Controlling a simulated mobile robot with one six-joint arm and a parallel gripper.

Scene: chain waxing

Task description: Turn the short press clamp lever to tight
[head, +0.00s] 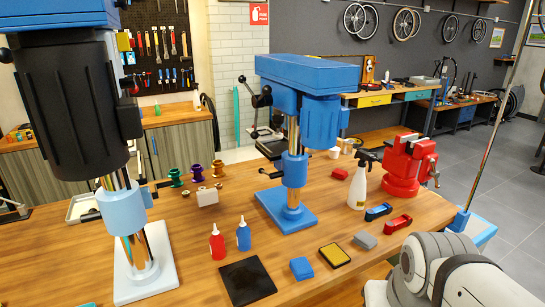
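A blue drill press (312,75) stands on the wooden workbench near the middle of the head view, on a blue base plate. It looks shorter than the press at the left, so I take it as the short press. A blue collar (294,168) sits around its shiny column, and a small dark clamp lever (270,173) sticks out to the collar's left, roughly level. Whether it is tight or loose cannot be told. My gripper is out of view; only a grey-white link of my arm shows at the lower right, apart from the press.
A taller press (75,95) with a light blue collar stands close at the left. Red (217,242) and blue (243,234) bottles stand before the short press. A spray bottle (360,182) and red vise (408,165) stand right. A yellow-topped pad (334,255) lies in front.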

